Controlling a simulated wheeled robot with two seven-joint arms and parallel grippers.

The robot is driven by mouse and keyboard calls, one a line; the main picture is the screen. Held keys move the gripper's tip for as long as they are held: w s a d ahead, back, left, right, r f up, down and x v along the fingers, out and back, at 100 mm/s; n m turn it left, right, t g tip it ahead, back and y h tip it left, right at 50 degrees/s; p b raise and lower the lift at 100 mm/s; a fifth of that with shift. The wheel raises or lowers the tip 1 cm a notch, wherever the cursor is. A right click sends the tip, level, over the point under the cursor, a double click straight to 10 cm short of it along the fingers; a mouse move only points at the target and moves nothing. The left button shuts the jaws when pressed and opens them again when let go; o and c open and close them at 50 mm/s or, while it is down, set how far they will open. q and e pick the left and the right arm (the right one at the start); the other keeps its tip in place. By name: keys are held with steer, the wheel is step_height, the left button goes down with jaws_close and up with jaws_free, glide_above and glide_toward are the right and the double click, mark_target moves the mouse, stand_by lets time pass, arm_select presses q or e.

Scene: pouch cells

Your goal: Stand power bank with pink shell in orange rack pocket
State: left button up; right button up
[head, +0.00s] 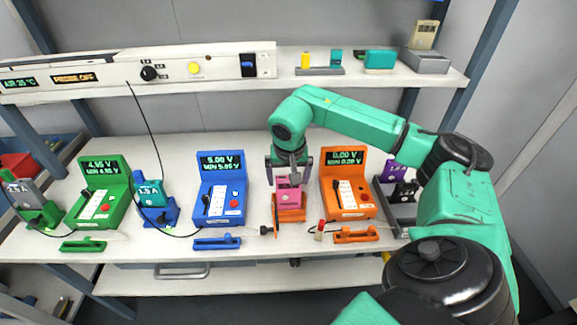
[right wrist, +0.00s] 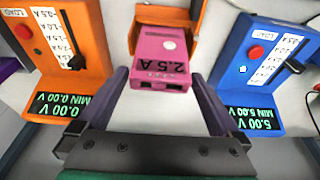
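The power bank with the pink shell (head: 289,193) stands upright in the orange rack (head: 290,215) on the bench, between the blue and orange meters. In the right wrist view, the pink power bank (right wrist: 163,58) shows its "2.5 A" label and ports, with the orange rack (right wrist: 146,14) around its far end. My right gripper (head: 289,178) is just above and behind it. In the right wrist view, the right gripper (right wrist: 160,80) has its fingers spread on both sides of the power bank, with gaps between. How deep it sits is hidden. My left gripper is not in view.
A blue meter (head: 221,188) stands left of the orange rack and an orange meter (head: 347,185) stands close on its right. A green meter (head: 100,190) is farther left. A red-capped plug (head: 320,230) lies in front. A shelf (head: 400,78) runs above the bench's back.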

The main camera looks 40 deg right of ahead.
steer(key=v, duration=1.4)
steer(key=shift+r, duration=0.25)
